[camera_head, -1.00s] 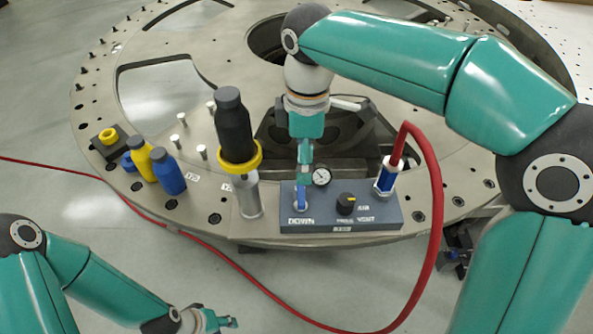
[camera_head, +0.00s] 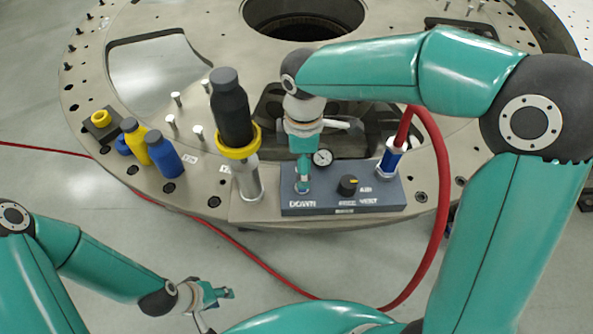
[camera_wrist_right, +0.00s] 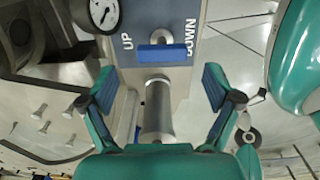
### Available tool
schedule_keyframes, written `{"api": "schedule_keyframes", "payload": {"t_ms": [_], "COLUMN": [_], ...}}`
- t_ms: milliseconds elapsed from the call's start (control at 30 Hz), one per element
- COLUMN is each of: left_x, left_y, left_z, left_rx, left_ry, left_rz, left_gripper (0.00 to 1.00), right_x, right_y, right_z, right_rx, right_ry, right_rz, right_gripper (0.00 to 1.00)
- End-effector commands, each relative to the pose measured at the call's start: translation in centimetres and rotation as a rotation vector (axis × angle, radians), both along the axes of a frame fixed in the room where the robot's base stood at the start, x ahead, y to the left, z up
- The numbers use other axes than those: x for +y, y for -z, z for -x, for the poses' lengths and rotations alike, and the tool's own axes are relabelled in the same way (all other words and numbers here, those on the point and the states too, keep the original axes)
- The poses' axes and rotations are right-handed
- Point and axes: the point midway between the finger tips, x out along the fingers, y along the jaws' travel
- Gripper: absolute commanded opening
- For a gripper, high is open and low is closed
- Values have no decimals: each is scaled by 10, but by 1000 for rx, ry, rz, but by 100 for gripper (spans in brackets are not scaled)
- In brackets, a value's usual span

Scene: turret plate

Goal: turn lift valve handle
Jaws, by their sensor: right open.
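The lift valve handle is a blue bar (camera_wrist_right: 162,54) on the grey control box (camera_head: 385,197). In the right wrist view it lies across the picture between the UP and DOWN labels. My right gripper (camera_head: 303,184) points down at the DOWN end of the box, and in the head view it hides most of the handle. In the right wrist view its two fingers (camera_wrist_right: 160,88) are spread wide, with the handle ahead of and between them, not clasped. My left gripper (camera_head: 218,294) hangs low at the front, away from the plate; its jaw opening is unclear.
A black-topped post with a yellow ring (camera_head: 238,153) stands just left of the box. A red hose (camera_head: 443,170) loops from the blue fitting (camera_head: 390,160) at right. Yellow and blue bottles (camera_head: 165,158) stand at left. A gauge (camera_head: 322,158) sits behind the box.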

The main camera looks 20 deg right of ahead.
Motion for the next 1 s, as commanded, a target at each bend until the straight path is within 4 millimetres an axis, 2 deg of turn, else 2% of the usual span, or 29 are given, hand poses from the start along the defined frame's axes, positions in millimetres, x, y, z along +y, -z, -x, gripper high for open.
{"api": "schedule_keyframes", "payload": {"t_ms": [100,233,633,900,1000], "left_x": [0,0,0,0,0], "left_y": [-2,-2,-3,-3,-3], "left_z": [0,0,0,0,0], "left_rx": [0,0,0,0,0], "left_ry": [0,0,0,0,0], "left_rz": [0,0,0,0,0], "left_gripper": [40,40,40,40,40], "right_x": [-1,0,0,0,0], "right_y": [19,32,38,38,38], "right_z": [1,1,0,0,-1], "right_rx": [5,2,0,-1,-3], "right_ry": [0,0,1,0,0], "right_rz": [2,0,0,-1,0], "right_gripper": [90,90,88,43,30]}}
